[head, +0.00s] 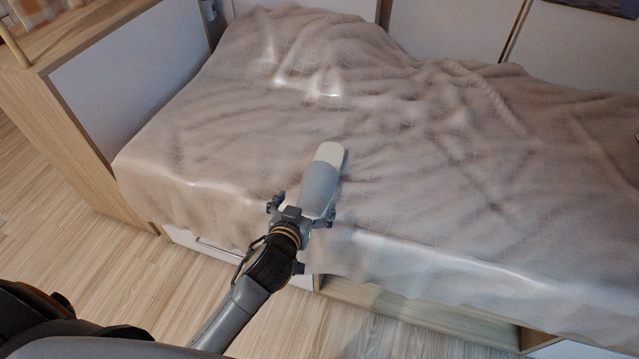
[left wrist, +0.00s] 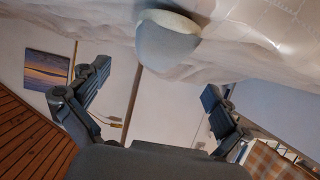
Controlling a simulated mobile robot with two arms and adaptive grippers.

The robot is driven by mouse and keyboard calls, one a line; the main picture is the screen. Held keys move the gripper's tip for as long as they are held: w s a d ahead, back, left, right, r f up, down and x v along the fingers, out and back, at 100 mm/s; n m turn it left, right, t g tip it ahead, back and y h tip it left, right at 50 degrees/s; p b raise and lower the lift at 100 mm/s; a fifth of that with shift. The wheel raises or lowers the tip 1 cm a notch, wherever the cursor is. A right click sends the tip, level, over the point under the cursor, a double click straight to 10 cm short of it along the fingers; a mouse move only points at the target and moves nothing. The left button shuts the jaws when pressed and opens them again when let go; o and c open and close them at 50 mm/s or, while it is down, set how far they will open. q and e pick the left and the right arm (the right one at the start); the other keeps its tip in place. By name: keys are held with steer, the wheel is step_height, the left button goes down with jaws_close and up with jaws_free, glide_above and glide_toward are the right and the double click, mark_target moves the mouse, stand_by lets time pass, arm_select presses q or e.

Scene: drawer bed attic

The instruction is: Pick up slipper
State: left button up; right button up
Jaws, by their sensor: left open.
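The slipper (head: 320,183) has a grey upper and a pale sole. It lies on the blanket-covered bed (head: 420,190) near the front edge, its pale end pointing toward the back. My left gripper (head: 302,211) is open at the slipper's near end, its fingers spread to either side, and it hides part of that end. In the left wrist view, the slipper (left wrist: 168,42) shows at the top against the blanket, beyond the spread, empty fingers of my left gripper (left wrist: 155,82). No contact between fingers and slipper is clear. My right gripper is not seen.
A wooden cabinet (head: 105,100) with a pale panel stands against the bed's left end. Blanket folds (head: 300,70) rise toward the back. Below the front edge are a white drawer (head: 205,247) and an open wooden niche (head: 420,312). Wood floor (head: 150,280) lies in front.

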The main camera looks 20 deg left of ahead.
mark_target(312, 191)
arm_select(q)
steer(key=x, duration=0.5)
steer(key=shift+w+b, duration=0.15)
steer(key=shift+b, duration=0.2)
steer(key=b+x, duration=0.1)
steer(key=x, duration=0.2)
steer(key=shift+w, duration=0.35)
steer(key=shift+w+f, duration=0.2)
steer(key=shift+w, duration=0.25)
steer(key=c, duration=1.1)
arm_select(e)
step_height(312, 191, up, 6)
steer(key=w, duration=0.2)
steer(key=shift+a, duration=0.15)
arm_select(q)
steer(key=shift+r, duration=0.2)
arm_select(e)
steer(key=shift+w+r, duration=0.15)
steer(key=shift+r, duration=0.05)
